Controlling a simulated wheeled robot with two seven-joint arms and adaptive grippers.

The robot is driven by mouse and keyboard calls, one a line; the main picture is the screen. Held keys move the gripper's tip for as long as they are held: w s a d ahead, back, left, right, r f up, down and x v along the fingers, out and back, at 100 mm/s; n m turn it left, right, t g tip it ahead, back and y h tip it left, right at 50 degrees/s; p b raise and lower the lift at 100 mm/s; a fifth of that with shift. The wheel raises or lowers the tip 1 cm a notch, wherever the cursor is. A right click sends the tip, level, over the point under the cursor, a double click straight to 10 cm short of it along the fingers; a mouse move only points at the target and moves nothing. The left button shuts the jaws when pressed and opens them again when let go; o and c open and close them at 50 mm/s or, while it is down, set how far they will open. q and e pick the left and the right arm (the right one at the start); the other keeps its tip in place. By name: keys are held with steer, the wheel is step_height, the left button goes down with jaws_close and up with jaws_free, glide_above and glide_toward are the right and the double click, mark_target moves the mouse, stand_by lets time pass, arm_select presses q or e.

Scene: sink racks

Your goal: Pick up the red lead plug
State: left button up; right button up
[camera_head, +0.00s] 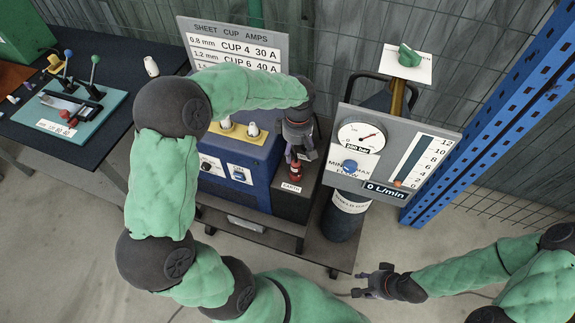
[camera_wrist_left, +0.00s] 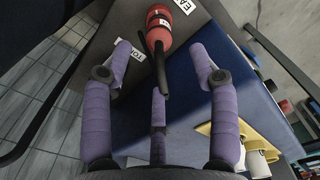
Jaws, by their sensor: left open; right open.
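The red lead plug (camera_head: 296,172) stands on a dark box marked EARTH beside the blue welding machine. In the left wrist view the plug (camera_wrist_left: 158,30) is red, with a dark lead curving from it toward the gripper. My left gripper (camera_head: 298,152) is open just above the plug, its fingers pointing at it. The wrist view shows its purple fingers spread either side of the dark lead, with the red body beyond the fingertips. I see no grip on it. My right gripper (camera_head: 368,282) is open and empty at the lower right, over the floor.
The blue welding machine (camera_head: 240,172) stands left of the plug, with a cup amps sign (camera_head: 235,45) behind. A gauge and flow panel (camera_head: 388,150) and a dark cylinder (camera_head: 345,218) stand close on the right. A bench with a teal tray (camera_head: 82,105) is far left.

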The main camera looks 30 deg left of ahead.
mark_target(296, 162)
arm_select(q)
step_height(296, 162, down, 6)
steer(key=shift+r+b, duration=0.25)
steer(key=shift+b, duration=0.55)
step_height(296, 162, down, 5)
steer(key=shift+w+f+b, duration=0.1)
steer(key=shift+b, duration=1.1)
jaws_close()
